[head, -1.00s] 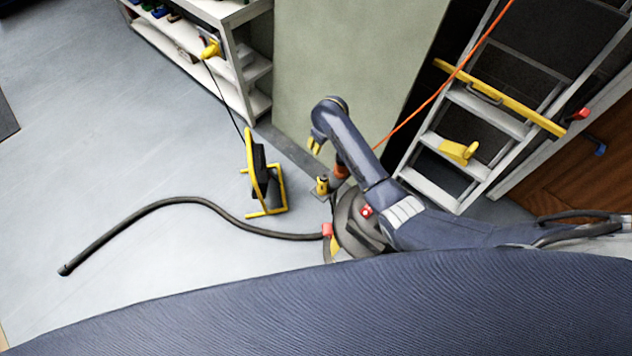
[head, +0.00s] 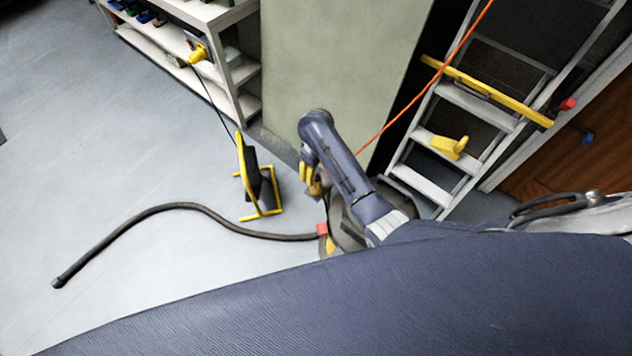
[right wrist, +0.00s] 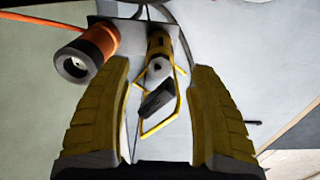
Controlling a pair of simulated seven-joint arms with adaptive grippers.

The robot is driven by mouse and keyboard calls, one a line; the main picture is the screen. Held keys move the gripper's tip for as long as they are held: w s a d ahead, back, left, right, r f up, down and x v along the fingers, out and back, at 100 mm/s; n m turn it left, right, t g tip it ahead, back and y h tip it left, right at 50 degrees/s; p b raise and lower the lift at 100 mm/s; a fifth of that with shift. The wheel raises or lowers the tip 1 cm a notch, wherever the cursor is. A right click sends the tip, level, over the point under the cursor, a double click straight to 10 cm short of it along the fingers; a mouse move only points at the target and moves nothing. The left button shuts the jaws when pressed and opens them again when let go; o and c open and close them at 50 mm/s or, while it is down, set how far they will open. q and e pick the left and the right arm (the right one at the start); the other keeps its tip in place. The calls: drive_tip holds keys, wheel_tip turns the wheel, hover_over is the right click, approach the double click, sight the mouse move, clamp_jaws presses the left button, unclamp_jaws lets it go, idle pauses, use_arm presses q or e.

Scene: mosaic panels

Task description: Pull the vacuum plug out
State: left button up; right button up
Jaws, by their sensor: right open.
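The vacuum (head: 345,228) is a dark round body, partly hidden behind my right arm, with a black hose (head: 180,206) on the floor. My right gripper (head: 312,180) is above the floor beside the vacuum. In the right wrist view its yellow fingers (right wrist: 160,72) are open with nothing held between them. Beyond the fingertips are an orange and dark round connector (right wrist: 88,54) on an orange cord, at upper left, and a yellow and dark fitting (right wrist: 158,48), near the middle. I cannot tell which is the vacuum's plug. My left gripper is not in view.
White shelves (head: 240,75) are at the back, beside a pale green panel (head: 335,70). A ladder (head: 478,105) leans at the right. The floor at left is mostly clear.

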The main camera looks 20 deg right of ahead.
sight(316, 176)
drive_tip(key=shift+f, duration=0.15)
drive_tip(key=shift+f, duration=4.3)
drive_tip(key=shift+c, duration=0.3)
clamp_jaws()
drive_tip(key=shift+r, duration=0.15)
drive_tip(key=shift+r, duration=2.75)
drive_tip(key=shift+r, duration=0.15)
